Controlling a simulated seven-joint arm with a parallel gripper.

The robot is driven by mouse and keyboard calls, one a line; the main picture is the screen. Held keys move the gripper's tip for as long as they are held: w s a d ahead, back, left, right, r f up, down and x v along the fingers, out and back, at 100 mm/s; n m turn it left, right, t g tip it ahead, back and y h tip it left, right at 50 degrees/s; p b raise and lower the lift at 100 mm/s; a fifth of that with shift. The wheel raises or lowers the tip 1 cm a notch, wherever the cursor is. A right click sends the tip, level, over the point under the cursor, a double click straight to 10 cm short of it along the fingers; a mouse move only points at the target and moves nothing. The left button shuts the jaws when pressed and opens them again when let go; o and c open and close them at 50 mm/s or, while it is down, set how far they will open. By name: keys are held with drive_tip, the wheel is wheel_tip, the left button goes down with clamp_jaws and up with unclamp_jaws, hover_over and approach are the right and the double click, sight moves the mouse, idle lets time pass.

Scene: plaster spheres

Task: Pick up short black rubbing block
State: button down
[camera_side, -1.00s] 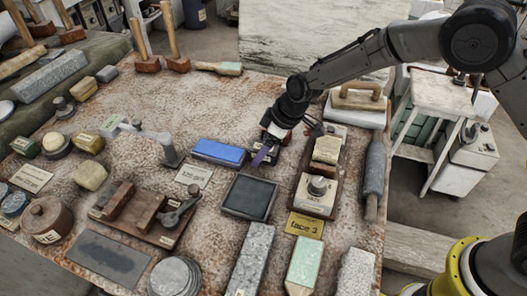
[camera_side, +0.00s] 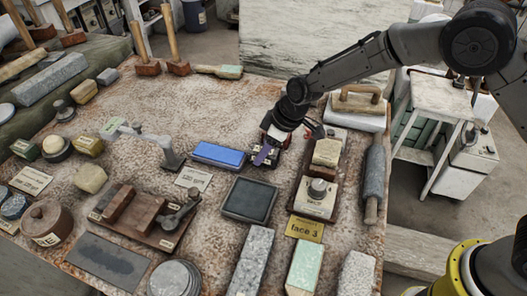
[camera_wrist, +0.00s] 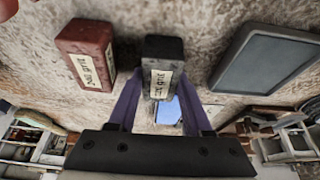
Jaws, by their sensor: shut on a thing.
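A short dark block (camera_wrist: 163,52) with a pale label stands between the purple fingers of my gripper (camera_wrist: 163,82) in the wrist view. The gripper is shut on it, with a finger on either side. In the side view my gripper (camera_side: 265,155) is low over the table, just right of a blue block (camera_side: 218,154) and behind a dark square slab (camera_side: 249,199). There the held block is mostly hidden by the fingers, and I cannot tell whether it is clear of the table.
A red-brown labelled block (camera_wrist: 87,55) stands left of the held block in the wrist view. A wooden tray with a round-knobbed weight (camera_side: 317,189) lies right of the gripper. A grey rolling pin (camera_side: 374,180) is near the right edge. Bare table lies behind the blue block.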

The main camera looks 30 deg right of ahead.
sight(259, 149)
drive_tip(key=shift+w+r, duration=0.1)
drive_tip(key=shift+r, duration=0.6)
drive_tip(key=v, duration=0.2)
drive_tip(key=shift+a+r, duration=0.15)
drive_tip(key=shift+r, duration=0.25)
drive_tip(key=s+d+r, duration=0.2)
drive_tip(key=s+r, duration=0.1)
drive_tip(key=s, duration=0.1)
drive_tip(key=s+d+r, duration=0.2)
drive_tip(key=s+r, duration=0.1)
drive_tip(key=s, duration=0.1)
drive_tip(key=s+d+r, duration=0.2)
drive_tip(key=s+r, duration=0.1)
drive_tip(key=s, duration=0.1)
drive_tip(key=shift+d, duration=0.15)
drive_tip(key=c, duration=1)
unclamp_jaws()
clamp_jaws()
